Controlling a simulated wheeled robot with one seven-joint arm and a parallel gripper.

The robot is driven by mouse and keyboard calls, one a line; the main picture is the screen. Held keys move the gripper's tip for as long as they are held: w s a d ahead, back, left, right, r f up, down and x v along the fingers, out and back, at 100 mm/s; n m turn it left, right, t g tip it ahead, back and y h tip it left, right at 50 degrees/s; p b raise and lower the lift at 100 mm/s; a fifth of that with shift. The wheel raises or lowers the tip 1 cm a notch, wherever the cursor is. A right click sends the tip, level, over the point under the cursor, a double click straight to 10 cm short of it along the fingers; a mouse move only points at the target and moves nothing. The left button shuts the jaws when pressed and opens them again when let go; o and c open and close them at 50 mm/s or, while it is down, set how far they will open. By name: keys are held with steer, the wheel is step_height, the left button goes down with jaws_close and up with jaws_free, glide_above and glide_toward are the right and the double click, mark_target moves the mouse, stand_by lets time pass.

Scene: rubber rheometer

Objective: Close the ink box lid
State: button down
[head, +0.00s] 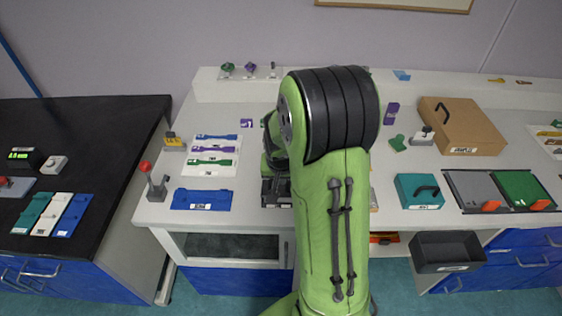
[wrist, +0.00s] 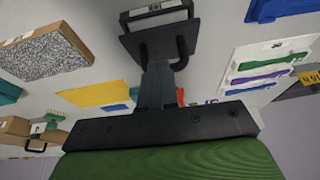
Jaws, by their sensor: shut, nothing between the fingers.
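A small black box (head: 277,200) with a white label on its front stands near the front edge of the white bench, and I take it to be the ink box. In the wrist view its dark lid plate (wrist: 140,42), with a bent handle, shows just beyond my gripper (wrist: 158,72). My fingers are shut and empty, and their tips are close to the handle. I cannot tell whether they touch it, or how far the lid is open. In the head view my arm hides the fingers and part of the box.
A blue plate (head: 202,199) and a white tray (head: 198,170) with coloured strips lie left of the box. A teal box (head: 420,190), a brown case (head: 462,125) and grey and green panels (head: 475,187) are to the right.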

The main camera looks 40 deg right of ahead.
steer(key=shift+s+a+f+b, duration=0.2)
steer(key=shift+s+f+b, duration=0.1)
steer(key=shift+b, duration=0.05)
steer(key=shift+s+a+f+b, duration=0.15)
steer(key=shift+s+f+b, duration=0.05)
steer(key=shift+b, duration=0.1)
steer(key=shift+r, duration=0.1)
stand_by(0.3)
steer(key=w+d+p+v, duration=0.1)
steer(key=p+v, duration=0.4)
steer(key=v, duration=0.8)
steer(key=s+a+r+n+t+y, duration=0.1)
steer(key=s+a+r+n, duration=0.2)
steer(key=s+a, duration=0.3)
steer(key=s+a+r+n+t+y, duration=0.1)
steer(key=s+a+r+n, duration=0.3)
steer(key=s+a, duration=0.3)
steer(key=shift+s+a+r+n, duration=0.3)
steer(key=shift+s+r, duration=0.2)
steer(key=shift+s, duration=0.55)
